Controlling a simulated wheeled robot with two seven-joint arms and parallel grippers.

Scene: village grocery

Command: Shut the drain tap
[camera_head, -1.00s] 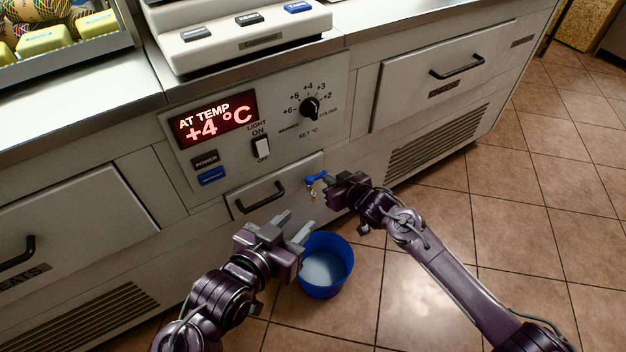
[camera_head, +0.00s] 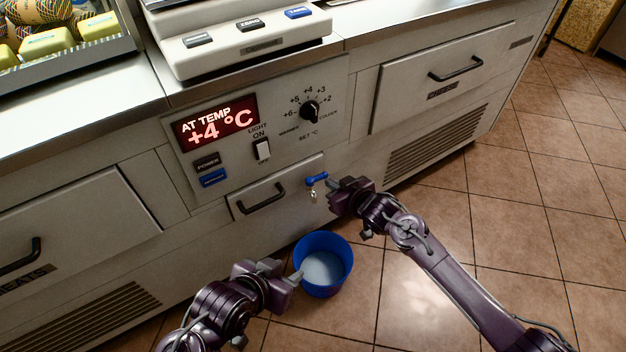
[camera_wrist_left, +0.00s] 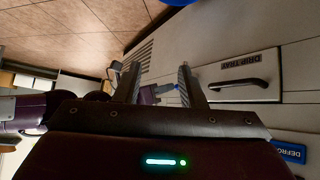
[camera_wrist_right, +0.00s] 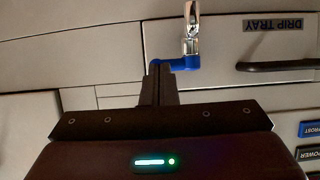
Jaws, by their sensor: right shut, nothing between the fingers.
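The drain tap (camera_head: 316,180) is on the lower cabinet front, right of the drip tray drawer (camera_head: 262,202). Its blue lever lies roughly sideways, across the metal spout that hangs below it. My right gripper (camera_head: 334,185) is shut and empty, just right of the lever. In the right wrist view its closed fingertips (camera_wrist_right: 159,66) are at the end of the blue lever (camera_wrist_right: 180,64); I cannot tell whether they touch. The metal spout (camera_wrist_right: 191,28) is clear there. My left gripper (camera_head: 288,270) is open and empty, low beside the blue bucket; its fingers (camera_wrist_left: 160,78) are apart.
The blue bucket (camera_head: 345,265) stands on the tiled floor below the tap, with pale liquid inside. Above the drawer are a light switch (camera_head: 262,149), a temperature dial (camera_head: 310,110) and a display reading +4 °C (camera_head: 215,122). Open floor (camera_head: 510,210) lies to the right.

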